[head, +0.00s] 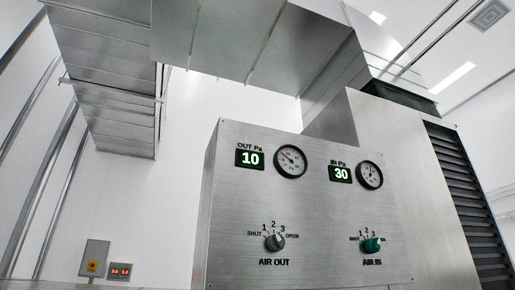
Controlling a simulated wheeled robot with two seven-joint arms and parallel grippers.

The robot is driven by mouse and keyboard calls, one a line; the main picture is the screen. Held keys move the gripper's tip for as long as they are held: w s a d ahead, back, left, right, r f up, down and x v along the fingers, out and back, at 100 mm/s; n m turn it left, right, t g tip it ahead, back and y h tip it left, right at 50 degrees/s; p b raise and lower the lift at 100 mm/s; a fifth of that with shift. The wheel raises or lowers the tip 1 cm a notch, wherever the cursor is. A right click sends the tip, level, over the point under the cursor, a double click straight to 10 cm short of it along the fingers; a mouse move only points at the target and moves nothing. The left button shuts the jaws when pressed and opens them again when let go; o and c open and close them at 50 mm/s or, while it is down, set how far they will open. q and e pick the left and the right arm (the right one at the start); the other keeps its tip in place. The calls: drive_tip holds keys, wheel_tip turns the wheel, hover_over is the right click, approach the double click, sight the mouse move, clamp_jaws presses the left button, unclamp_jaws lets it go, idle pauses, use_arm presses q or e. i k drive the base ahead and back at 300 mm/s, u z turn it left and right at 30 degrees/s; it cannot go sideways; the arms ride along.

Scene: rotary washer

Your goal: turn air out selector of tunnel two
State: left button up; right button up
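The AIR OUT selector (275,242) is a grey and dark rotary knob low on a brushed metal control panel (320,210). Marks SHUT, 1, 2, 3 and OPEN run around it. I cannot tell for sure which mark it points at. Above it, the OUT Pa display (250,159) reads 10, with a round gauge (291,161) beside it. No label in view names a tunnel. Neither of my grippers is in view.
A teal AIR IN knob (372,245) sits to the right, below an IN Pa display (341,174) reading 30 and a gauge (370,174). Metal ducts (250,40) hang overhead. A louvred vent (470,200) is at right. A grey switch box (94,259) is on the left wall.

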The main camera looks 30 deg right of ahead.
sight(275, 242)
drive_tip(key=u, duration=0.1)
drive_tip(key=k, duration=0.3)
drive_tip(key=z, duration=0.8)
